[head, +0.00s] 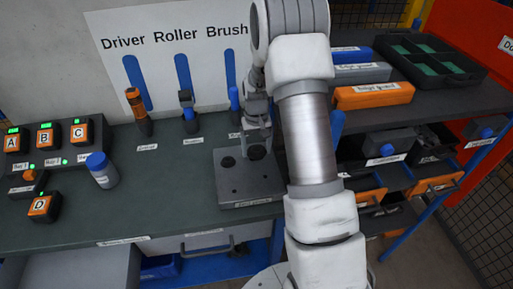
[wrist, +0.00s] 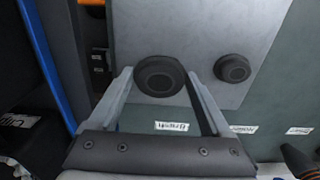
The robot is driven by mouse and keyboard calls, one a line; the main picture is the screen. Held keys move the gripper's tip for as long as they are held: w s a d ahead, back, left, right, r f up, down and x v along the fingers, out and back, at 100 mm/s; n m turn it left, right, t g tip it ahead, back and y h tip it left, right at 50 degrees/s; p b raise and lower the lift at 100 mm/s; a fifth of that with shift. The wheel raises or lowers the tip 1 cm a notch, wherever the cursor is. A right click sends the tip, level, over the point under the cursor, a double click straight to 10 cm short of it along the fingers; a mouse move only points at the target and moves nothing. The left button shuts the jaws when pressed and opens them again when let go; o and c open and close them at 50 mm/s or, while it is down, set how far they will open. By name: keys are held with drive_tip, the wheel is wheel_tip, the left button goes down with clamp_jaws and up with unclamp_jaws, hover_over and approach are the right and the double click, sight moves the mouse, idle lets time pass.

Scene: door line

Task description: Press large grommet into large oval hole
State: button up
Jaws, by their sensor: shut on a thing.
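A grey plate (head: 245,190) lies on the green bench top, and it also shows in the wrist view (wrist: 200,30). My gripper (head: 257,148) points down over the plate's back right part. In the wrist view my gripper (wrist: 160,80) is shut on the large black round grommet (wrist: 158,77), one finger on each side. The grommet is at the plate's surface; I cannot tell how deep it sits. The oval hole is hidden beneath it. A smaller black grommet (wrist: 232,69) sits in the plate to the right; in the head view this small grommet (head: 228,162) is left of my gripper.
A driver (head: 138,112), a roller (head: 188,112) and a brush (head: 234,98) stand behind the plate. A white bottle with blue cap (head: 102,171) and lettered boxes (head: 46,137) are at left. Shelves with bins (head: 374,95) stand close at right.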

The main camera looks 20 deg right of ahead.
drive_tip(key=shift+f+b, duration=0.3)
drive_tip(key=shift+f, duration=0.15)
idle(0.6)
